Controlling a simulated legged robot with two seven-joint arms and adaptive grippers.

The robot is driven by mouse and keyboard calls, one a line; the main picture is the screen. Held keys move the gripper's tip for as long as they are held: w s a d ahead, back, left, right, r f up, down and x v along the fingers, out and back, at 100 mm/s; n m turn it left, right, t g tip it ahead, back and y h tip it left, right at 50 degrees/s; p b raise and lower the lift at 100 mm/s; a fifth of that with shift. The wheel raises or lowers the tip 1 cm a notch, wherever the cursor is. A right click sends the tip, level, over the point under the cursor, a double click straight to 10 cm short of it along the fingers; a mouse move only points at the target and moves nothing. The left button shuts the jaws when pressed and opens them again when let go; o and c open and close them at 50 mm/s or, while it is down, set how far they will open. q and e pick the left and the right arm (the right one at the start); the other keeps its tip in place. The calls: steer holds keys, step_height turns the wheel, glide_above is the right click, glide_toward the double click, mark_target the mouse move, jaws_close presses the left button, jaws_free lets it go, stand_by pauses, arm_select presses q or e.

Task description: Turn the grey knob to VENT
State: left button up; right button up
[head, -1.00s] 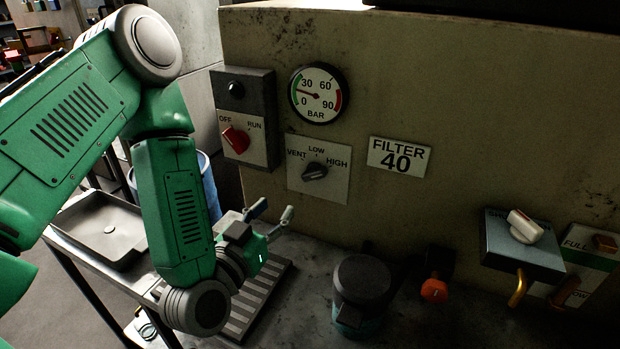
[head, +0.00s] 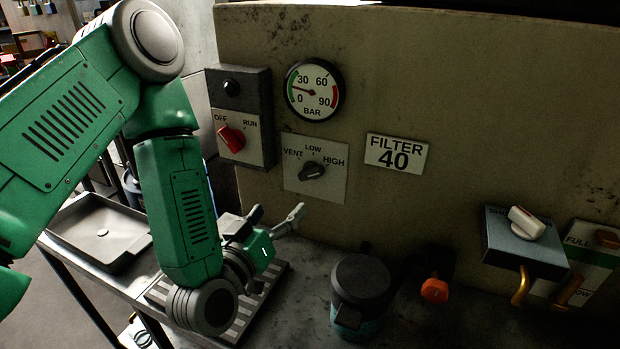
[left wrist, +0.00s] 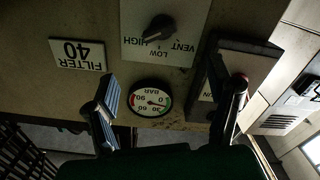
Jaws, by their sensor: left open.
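The grey knob (head: 312,171) is on a pale plate (head: 330,190) marked VENT, LOW and HIGH, fixed to the upright wall. Its pointer leans up and right, toward HIGH. In the left wrist view the scene is upside down, and the knob (left wrist: 160,28) also points toward HIGH. My left gripper (head: 276,215) is open and empty, below and left of the knob plate and apart from it. Its spread fingers also show in the left wrist view (left wrist: 174,88), with the knob beyond them. My right gripper is in neither view.
A red OFF/RUN switch (head: 231,138) sits on a protruding box left of the knob. A pressure gauge (head: 314,90) is above it, and a FILTER 40 sign (head: 397,153) to its right. A dark lidded pot (head: 361,285) and an orange knob (head: 434,290) are low down.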

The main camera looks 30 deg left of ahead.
mark_target(310, 178)
arm_select(q)
steer(key=w, duration=0.5)
steer(key=w+n+p, duration=0.1)
steer(key=w, duration=0.4)
steer(key=w+n, duration=0.1)
steer(key=w, duration=0.3)
steer(key=shift+w+a+f, duration=0.3)
steer(key=shift+w+f, duration=0.1)
steer(key=c, duration=1.2)
